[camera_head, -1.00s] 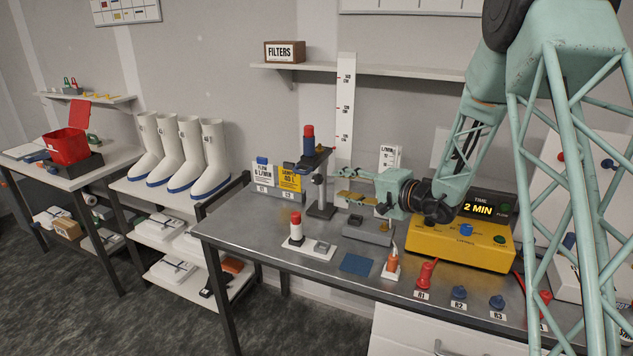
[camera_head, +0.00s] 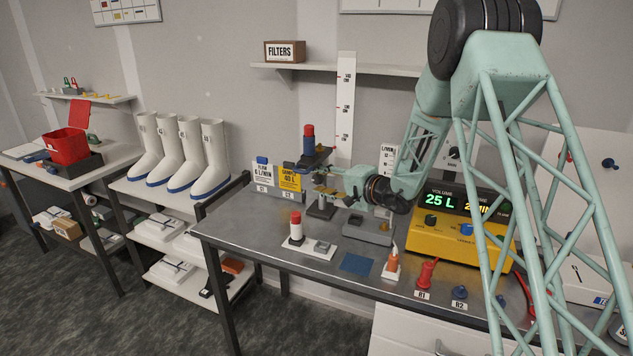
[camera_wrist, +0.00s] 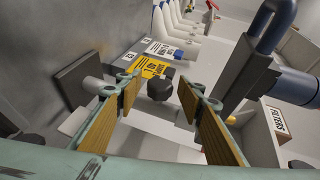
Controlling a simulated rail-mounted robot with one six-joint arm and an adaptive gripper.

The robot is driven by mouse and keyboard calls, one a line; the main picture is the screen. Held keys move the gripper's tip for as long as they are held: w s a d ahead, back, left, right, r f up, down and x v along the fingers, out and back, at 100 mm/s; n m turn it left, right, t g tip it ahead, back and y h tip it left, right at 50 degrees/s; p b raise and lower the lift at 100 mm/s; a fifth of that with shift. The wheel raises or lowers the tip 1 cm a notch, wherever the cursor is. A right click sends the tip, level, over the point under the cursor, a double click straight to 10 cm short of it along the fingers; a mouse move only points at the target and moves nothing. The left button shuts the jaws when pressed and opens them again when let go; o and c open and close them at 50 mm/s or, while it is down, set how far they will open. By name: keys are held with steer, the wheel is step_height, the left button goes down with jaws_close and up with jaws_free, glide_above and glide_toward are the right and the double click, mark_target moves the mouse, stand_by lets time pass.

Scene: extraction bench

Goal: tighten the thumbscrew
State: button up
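The thumbscrew (camera_wrist: 160,89) is a dark round knob on the post of the stand. It shows near the middle of the wrist view, ahead of and between the fingertips. In the head view my gripper's fingers cover the place where it sits. The stand has a flat base (camera_wrist: 86,79) and a dark upper holder (camera_wrist: 243,82) carrying a red-and-blue cylinder (camera_head: 309,137). My gripper (camera_head: 325,181) is open, with tan pads on both fingers (camera_wrist: 162,97), and reaches the stand from the right. I see no clear contact with the knob.
White and yellow cards (camera_head: 289,179) stand behind the post. A yellow control box (camera_head: 448,238) stands at right.

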steer(key=shift+w+a+f, duration=0.15)
steer(key=shift+w+a, duration=0.3)
steer(key=shift+c, duration=0.6)
steer(key=c, duration=0.7)
steer(key=shift+c, duration=0.2)
